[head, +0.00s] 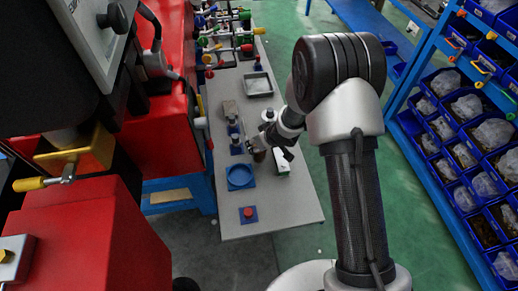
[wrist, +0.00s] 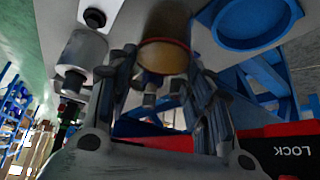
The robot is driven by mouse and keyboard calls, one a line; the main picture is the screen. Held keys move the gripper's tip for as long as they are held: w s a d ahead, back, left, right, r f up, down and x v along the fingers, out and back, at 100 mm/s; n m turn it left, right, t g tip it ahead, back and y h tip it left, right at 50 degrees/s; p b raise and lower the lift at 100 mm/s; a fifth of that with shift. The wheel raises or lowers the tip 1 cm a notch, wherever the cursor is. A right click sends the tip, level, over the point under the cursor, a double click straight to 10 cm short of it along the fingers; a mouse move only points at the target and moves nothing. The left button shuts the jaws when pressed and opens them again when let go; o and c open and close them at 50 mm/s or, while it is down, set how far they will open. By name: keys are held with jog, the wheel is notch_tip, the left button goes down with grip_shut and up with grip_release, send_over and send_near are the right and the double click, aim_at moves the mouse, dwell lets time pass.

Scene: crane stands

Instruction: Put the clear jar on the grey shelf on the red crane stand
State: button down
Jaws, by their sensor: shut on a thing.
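My gripper (head: 262,150) is over the grey shelf (head: 276,217) beside the red crane stand (head: 105,235). In the wrist view my gripper (wrist: 163,62) is shut on the clear jar (wrist: 164,56), which looks brownish with a rim towards the camera. A finger lies on each side of it. In the head view the jar (head: 259,156) is small and mostly hidden by the gripper. I cannot tell whether its base touches the shelf.
A blue round dish (head: 240,176) and a blue block with a red top (head: 248,214) are near the gripper. A white-and-green box (head: 282,161) stands to its right. The shelf's near end is mostly clear. Blue bin racks (head: 438,132) stand right.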

jog(key=shift+f+b, duration=0.4)
jog(key=shift+f, duration=0.85)
jog(key=c, duration=0.8)
grip_release()
jog(key=shift+r, duration=0.15)
